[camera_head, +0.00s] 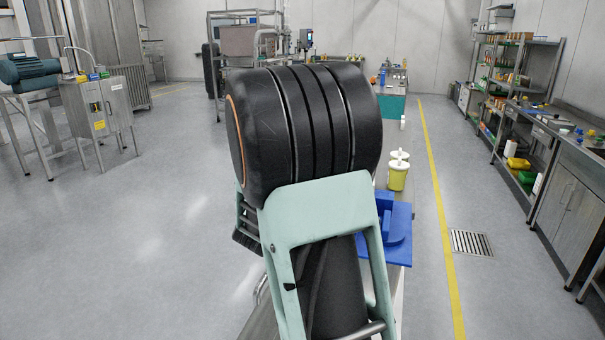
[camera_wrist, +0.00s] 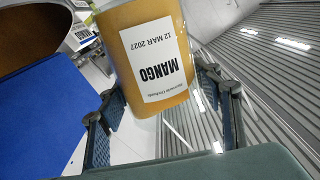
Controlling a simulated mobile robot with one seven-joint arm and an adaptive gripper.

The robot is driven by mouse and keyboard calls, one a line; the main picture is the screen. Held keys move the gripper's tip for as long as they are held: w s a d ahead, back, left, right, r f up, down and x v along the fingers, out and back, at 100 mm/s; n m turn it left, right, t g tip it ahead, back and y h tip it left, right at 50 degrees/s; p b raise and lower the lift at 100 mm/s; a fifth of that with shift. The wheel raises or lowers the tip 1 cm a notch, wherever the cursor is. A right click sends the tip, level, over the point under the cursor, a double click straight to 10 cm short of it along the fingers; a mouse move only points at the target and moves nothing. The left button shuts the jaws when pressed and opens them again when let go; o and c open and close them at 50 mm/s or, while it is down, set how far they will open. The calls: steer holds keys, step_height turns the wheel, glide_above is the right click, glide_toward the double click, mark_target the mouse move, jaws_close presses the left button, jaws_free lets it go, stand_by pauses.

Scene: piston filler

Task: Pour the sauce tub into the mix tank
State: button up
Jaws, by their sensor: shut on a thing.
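In the wrist view, an orange-yellow tub (camera_wrist: 158,55) has a white label reading MANGO and 12 MAR 2027, upside down in the picture. My gripper (camera_wrist: 165,95) is shut on this tub, with one finger on each side. The tub's upper end in the picture is cut off, so its opening and contents are hidden. In the head view, my own arm fills the middle and hides the gripper and the held tub. I cannot pick out the mix tank for sure in either view.
Yellow tubs with white lids (camera_head: 398,175) stand on the bench right of my arm, behind a blue fixture (camera_head: 398,232). A steel cabinet (camera_head: 105,105) stands at left. A loaded workbench (camera_head: 570,150) lines the right wall. The floor at left is clear.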

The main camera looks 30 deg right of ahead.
steer(key=shift+s+d+f+m+b, duration=0.25)
steer(key=shift+f+m+b, duration=0.25)
steer(key=shift+m+b, duration=0.4)
steer(key=shift+s+d+f+m+b, duration=0.25)
steer(key=shift+f+m+b, duration=0.35)
steer(key=shift+b, duration=0.45)
steer(key=shift+s+d+f+m+b, duration=0.2)
steer(key=shift+s+f+m+b, duration=0.15)
steer(key=shift+m+b, duration=0.55)
steer(key=m+b, duration=0.1)
steer(key=s+d+m+b, duration=0.1)
steer(key=m, duration=0.1)
steer(key=shift+s+d+r+b, duration=0.1)
steer(key=shift+s+d+b, duration=0.05)
steer(key=shift+s+b, duration=0.15)
steer(key=shift+s+d+f+m+b, duration=0.15)
steer(key=shift+m+b, duration=0.45)
steer(key=shift+b, duration=0.4)
steer(key=shift+s+d+f+m+b, duration=0.15)
steer(key=shift+m+b, duration=0.45)
steer(key=shift+b, duration=0.45)
steer(key=shift+f+m+b, duration=0.15)
steer(key=shift+m+b, duration=0.45)
steer(key=shift+b, duration=0.4)
